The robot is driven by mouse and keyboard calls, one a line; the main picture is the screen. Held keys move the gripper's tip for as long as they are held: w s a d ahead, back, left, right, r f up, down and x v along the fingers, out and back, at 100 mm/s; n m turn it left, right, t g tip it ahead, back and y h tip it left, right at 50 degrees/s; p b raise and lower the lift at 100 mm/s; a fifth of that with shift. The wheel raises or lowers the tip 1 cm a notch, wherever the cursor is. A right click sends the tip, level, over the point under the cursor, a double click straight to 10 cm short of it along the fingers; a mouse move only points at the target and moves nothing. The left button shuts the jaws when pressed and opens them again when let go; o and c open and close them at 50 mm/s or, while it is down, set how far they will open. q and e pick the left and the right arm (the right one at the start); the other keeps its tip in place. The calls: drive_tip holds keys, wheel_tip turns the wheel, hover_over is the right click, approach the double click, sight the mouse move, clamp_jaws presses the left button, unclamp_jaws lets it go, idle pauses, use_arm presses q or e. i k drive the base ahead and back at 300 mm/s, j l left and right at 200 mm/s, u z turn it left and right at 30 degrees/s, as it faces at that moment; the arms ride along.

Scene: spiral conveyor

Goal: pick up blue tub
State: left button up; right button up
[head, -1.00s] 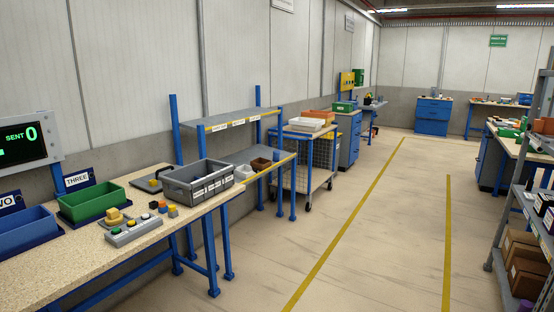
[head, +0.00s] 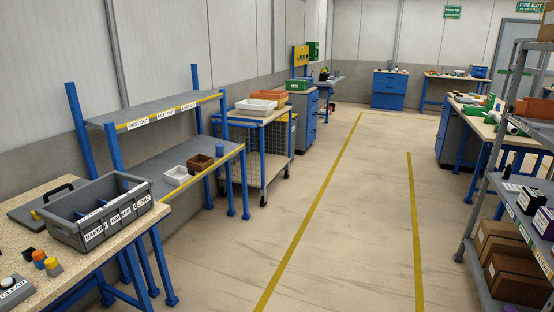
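A small blue tub-like item (head: 220,150) stands at the right end of the lower shelf of the blue-framed rack, near its yellow front edge. It is small in the head view, so its exact shape is hard to tell. A brown tub (head: 200,163) and a white tub (head: 177,176) stand to its left on the same shelf. The larger blue tray on the workbench is out of the picture. Neither of my grippers is in view.
A wheeled cart (head: 268,155) stands behind the rack. A shelving unit with cartons (head: 500,245) stands at right. The floor (head: 330,240) between is clear.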

sight(219, 147)
drive_tip(key=i, duration=2.4)
